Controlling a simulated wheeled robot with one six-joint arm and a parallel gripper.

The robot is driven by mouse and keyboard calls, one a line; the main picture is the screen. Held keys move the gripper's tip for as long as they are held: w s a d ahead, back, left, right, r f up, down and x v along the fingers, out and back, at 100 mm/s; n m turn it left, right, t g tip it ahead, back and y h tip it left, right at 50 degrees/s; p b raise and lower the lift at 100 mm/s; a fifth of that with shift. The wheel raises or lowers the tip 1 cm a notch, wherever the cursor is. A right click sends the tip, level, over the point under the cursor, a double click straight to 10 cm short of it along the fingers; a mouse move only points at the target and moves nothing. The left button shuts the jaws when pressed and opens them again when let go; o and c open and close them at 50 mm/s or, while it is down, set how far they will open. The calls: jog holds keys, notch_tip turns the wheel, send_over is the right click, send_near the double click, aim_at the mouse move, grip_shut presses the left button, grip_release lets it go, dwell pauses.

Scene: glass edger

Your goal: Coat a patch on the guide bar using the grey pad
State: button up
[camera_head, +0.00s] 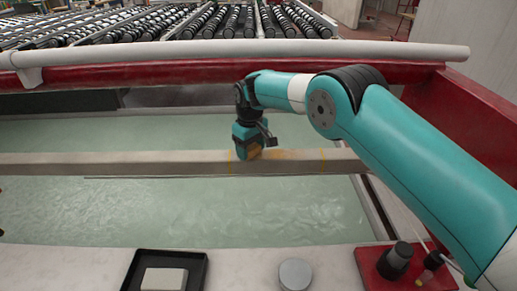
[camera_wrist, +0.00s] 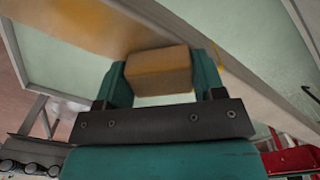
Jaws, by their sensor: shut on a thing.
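The guide bar (camera_head: 110,163) is a long beige bar crossing the head view above the pale green water. Thin yellow lines mark off a patch (camera_head: 300,160) on it, with an orange-yellow smear inside. My gripper (camera_head: 250,151) is at the left part of this patch. In the wrist view my gripper (camera_wrist: 163,85) is shut on a block-shaped pad (camera_wrist: 158,72), which looks tan-orange rather than grey. The pad's far face is at the bar (camera_wrist: 205,45), seemingly against it; the contact itself is hidden. A yellow smear (camera_wrist: 85,18) shows on the bar there too.
On the front ledge are a black tray (camera_head: 198,272) holding a whitish block (camera_head: 164,279), a round grey lid (camera_head: 295,274), and a red tray (camera_head: 425,278) with a dark container (camera_head: 396,260). A white pipe (camera_head: 200,51) and red beam (camera_head: 190,73) run behind the arm.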

aim_at(317, 153)
jog(key=shift+a+f+b, duration=0.2)
jog(key=shift+a+b, duration=0.4)
jog(key=shift+a, duration=1.05)
jog(key=shift+a+r, duration=0.1)
jog(key=shift+a, duration=0.5)
jog(key=shift+r, duration=0.15)
jog(key=shift+d+r+p, duration=0.15)
jog(key=shift+d+p, duration=0.3)
jog(key=shift+d, duration=0.45)
jog(key=shift+d+f+p, duration=0.15)
jog(key=shift+d+p, duration=0.35)
jog(key=shift+d, duration=1.7)
jog(key=shift+d+f+p, duration=0.1)
jog(key=shift+d+p, duration=0.4)
jog(key=shift+d, duration=1.7)
jog(key=shift+d+p, duration=0.95)
jog(key=shift+d, duration=6.1)
jog(key=shift+r, duration=0.1)
